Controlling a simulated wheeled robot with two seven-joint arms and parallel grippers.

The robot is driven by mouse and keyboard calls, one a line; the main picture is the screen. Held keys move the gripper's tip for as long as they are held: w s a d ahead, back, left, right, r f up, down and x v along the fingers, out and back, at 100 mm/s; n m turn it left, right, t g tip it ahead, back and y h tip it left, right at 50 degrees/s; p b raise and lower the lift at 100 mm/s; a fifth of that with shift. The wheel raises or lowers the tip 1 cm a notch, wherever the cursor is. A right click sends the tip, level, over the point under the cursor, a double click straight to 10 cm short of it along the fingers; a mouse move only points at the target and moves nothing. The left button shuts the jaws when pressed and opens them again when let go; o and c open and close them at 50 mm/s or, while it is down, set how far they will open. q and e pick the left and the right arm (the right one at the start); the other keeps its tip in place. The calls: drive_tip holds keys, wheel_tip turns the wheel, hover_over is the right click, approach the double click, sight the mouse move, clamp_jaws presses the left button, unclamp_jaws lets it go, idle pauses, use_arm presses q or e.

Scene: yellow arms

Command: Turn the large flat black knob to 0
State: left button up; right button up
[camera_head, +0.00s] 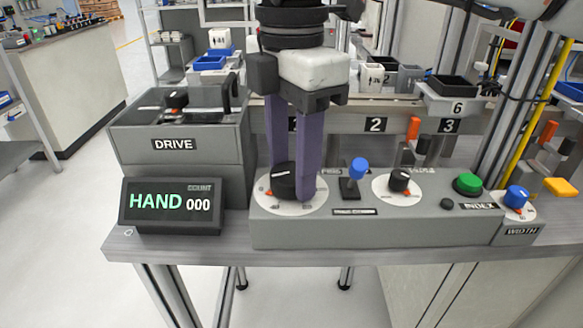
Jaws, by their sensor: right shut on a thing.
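The large flat black knob (283,183) sits on a round white dial (289,207) at the left end of the grey control panel (375,229). My right gripper (293,181) reaches down from the top with its two purple fingers. It is shut on the knob, one finger behind it and one at its right side. The fingers hide part of the knob and dial, and the dial's figures are too small to read. My left gripper is not in view.
Right of the knob stand a blue-topped lever (358,169), a smaller black knob (399,180), a green button (467,184) and a blue knob (516,196). On the left, a display (171,206) reads HAND 000 before the DRIVE box (175,145).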

sight(292, 172)
drive_tip(key=shift+m+b, duration=0.65)
drive_tip(key=shift+m, duration=1.25)
drive_tip(key=o, duration=1)
drive_tip(key=shift+o, duration=0.2)
drive_tip(key=shift+r, duration=0.1)
wheel_tip(292, 172, up, 10)
drive_tip(key=p, duration=0.2)
drive_tip(key=shift+p, duration=0.4)
drive_tip(key=shift+r, duration=0.1)
